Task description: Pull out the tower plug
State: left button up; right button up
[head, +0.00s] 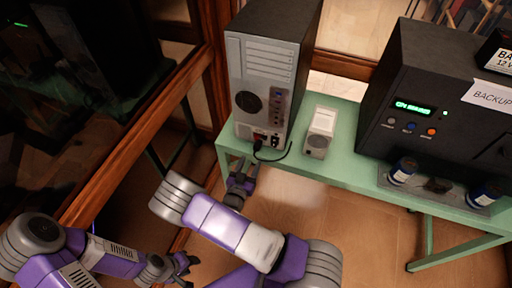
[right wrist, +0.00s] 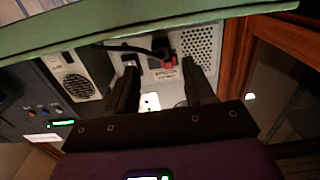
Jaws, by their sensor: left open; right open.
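The grey computer tower (head: 265,75) stands on the green table, its back panel facing me. A black tower plug (head: 257,146) sits low on that panel by a red part, its cable curving right along the table. My right gripper (head: 244,170) is open, just short of the table edge and below the plug. In the right wrist view, which looks inverted, the tower's panel (right wrist: 205,45) and the dark plug with its cable (right wrist: 160,46) show beyond and between my open fingers (right wrist: 160,75). They look apart from the plug. My left gripper (head: 183,266) is open and empty at lower left.
The green table (head: 345,165) has its front edge close to my right gripper; it crosses the top of the wrist view. A small white device (head: 320,132) stands right of the tower. Wood-framed glass (head: 150,95) is at left.

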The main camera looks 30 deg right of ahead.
aim_at(256, 150)
jog(key=x, duration=0.7)
jog(key=shift+w+d+r, duration=0.15)
jog(key=shift+d+r, duration=0.05)
jog(key=shift+r, duration=0.05)
jog(key=shift+c, duration=0.4)
grip_shut()
